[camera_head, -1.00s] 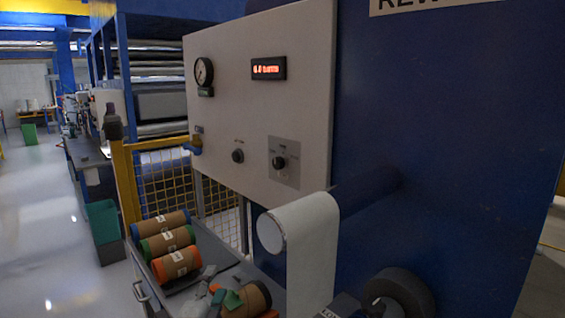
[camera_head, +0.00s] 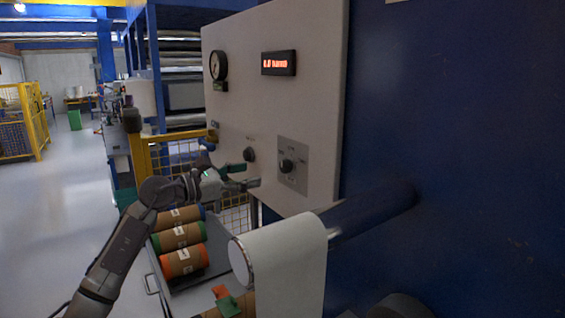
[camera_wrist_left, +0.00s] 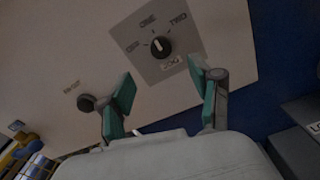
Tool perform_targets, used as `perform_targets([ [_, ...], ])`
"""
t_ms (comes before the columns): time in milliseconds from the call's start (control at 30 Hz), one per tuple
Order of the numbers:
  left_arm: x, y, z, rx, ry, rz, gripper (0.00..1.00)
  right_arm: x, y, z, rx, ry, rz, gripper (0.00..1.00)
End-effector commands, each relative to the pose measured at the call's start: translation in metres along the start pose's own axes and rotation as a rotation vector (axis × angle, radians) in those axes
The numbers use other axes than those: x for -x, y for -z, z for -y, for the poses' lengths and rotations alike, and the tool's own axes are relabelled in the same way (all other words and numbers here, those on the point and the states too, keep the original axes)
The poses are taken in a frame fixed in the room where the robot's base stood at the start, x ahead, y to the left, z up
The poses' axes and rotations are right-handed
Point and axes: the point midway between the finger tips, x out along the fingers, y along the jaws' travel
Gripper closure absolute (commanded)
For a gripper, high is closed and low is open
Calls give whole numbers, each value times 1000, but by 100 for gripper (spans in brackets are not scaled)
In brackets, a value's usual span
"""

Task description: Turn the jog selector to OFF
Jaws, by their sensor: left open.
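The jog selector (camera_head: 287,165) is a black knob on a grey square plate (camera_head: 293,181), low on the pale control panel. In the left wrist view the selector (camera_wrist_left: 160,46) has a white mark that appears to point up, roughly toward the ONE label. TWO is to its right, and a blurred label is to its left. My left gripper (camera_head: 248,176) is open and empty, its green-padded fingers short of the panel, left of and slightly below the selector. In the left wrist view the fingers (camera_wrist_left: 162,78) spread below the knob, not touching it. My right gripper is not seen.
A black button (camera_head: 249,155) sits left of the selector plate, close to the gripper. A white roll (camera_head: 285,262) juts out below the panel. A grey cart holds several colour-ended rolls (camera_head: 181,237) under my left arm. A gauge (camera_head: 218,66) and red display (camera_head: 279,64) are higher up.

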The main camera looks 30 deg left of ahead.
Motion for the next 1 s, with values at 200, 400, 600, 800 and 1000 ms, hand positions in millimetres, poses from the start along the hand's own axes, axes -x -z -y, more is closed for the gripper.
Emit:
perform_targets([
  [200,-49,-7,0,6,2,6,36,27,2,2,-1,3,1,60],
  [400,-84,-4,0,7,1,5,36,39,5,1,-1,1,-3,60],
  [600,-101,-2,0,5,1,3,36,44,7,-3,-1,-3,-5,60],
  [800,-104,-1,1,3,1,2,36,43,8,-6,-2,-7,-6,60],
  [1000,-103,0,1,4,1,2,50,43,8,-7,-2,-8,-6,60],
])
